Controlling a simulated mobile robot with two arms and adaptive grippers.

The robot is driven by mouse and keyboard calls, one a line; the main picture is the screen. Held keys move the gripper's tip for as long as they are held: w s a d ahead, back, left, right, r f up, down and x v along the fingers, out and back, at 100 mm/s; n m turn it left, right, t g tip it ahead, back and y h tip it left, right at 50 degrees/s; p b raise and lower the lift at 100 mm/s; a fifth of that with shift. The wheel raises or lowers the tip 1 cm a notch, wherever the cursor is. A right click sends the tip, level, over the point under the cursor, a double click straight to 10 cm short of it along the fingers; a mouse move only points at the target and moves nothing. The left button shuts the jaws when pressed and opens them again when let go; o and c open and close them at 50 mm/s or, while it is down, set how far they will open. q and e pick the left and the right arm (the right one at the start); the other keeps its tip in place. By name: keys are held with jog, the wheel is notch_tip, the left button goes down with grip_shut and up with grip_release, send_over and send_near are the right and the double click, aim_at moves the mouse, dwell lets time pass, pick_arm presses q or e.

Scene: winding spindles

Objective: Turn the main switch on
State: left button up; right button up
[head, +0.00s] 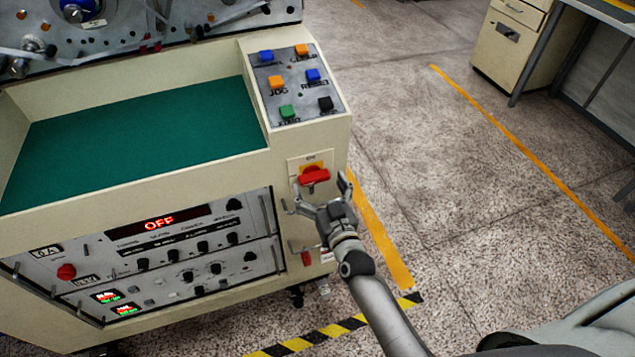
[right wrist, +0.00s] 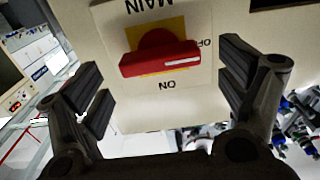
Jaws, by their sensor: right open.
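The main switch is a red rotary handle (head: 314,176) on a yellow plate, on the front of the cream machine beside the button panel. In the right wrist view the red handle (right wrist: 160,60) lies crosswise, its white mark at the right end, towards the partly hidden "OFF" label. The "ON" label shows upside down below it. My right gripper (head: 322,188) is open and empty in front of the switch. In the right wrist view its fingers (right wrist: 165,85) stand apart on either side of the handle, without visible contact. My left gripper is not in view.
A red display (head: 159,223) on the control rack reads OFF. A button panel (head: 296,86) with several coloured buttons sits above the switch, beside a green work surface (head: 130,135). Open floor lies to the right, with a cabinet (head: 510,40) at the back right.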

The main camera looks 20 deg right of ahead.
jog(key=shift+w, duration=0.6)
jog(key=c, duration=1)
